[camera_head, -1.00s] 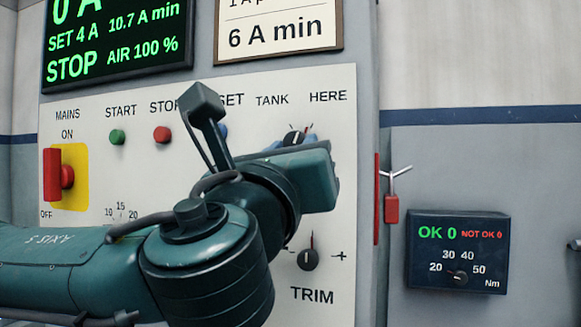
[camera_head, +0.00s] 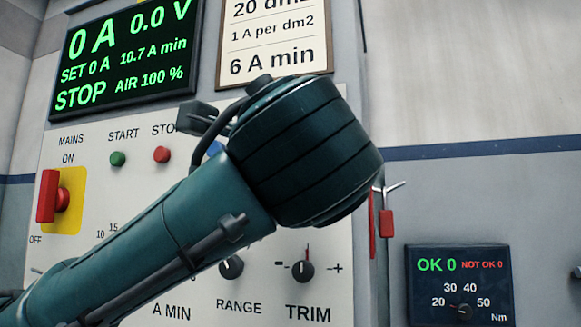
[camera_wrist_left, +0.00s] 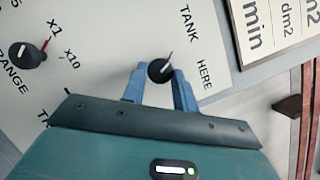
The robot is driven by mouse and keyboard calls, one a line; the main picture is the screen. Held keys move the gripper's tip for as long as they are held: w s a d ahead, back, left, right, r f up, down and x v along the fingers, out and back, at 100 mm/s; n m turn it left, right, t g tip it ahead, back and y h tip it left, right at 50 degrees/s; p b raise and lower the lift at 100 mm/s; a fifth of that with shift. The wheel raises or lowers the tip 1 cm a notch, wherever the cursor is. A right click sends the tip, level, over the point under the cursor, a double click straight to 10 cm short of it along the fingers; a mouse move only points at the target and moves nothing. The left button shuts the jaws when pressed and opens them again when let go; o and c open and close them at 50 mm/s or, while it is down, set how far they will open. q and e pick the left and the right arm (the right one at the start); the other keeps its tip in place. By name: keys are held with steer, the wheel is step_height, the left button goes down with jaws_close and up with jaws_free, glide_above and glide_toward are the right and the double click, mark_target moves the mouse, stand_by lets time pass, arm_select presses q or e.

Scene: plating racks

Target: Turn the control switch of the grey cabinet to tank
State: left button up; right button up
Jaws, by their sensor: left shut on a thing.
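The control switch (camera_wrist_left: 160,70) is a black knob with a red pointer on the cream panel of the grey cabinet (camera_head: 347,50). In the left wrist view its pointer leans up and right, towards the TANK label (camera_wrist_left: 188,22) rather than the HERE label (camera_wrist_left: 204,75). My left gripper (camera_wrist_left: 160,79) has its two blue fingers on either side of the knob, shut on it. In the head view my left wrist covers the switch, its labels and the fingers. My right gripper is not in view.
The TRIM knob (camera_head: 303,271) and RANGE knob (camera_head: 231,266) sit below my arm. The red mains switch (camera_head: 48,196), green start button (camera_head: 117,158) and red stop button (camera_head: 161,154) are at left. A dark torque box (camera_head: 460,287) is at lower right.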

arm_select(q)
steer(key=shift+n, duration=0.6)
steer(key=o, duration=1)
steer(key=shift+c, duration=0.2)
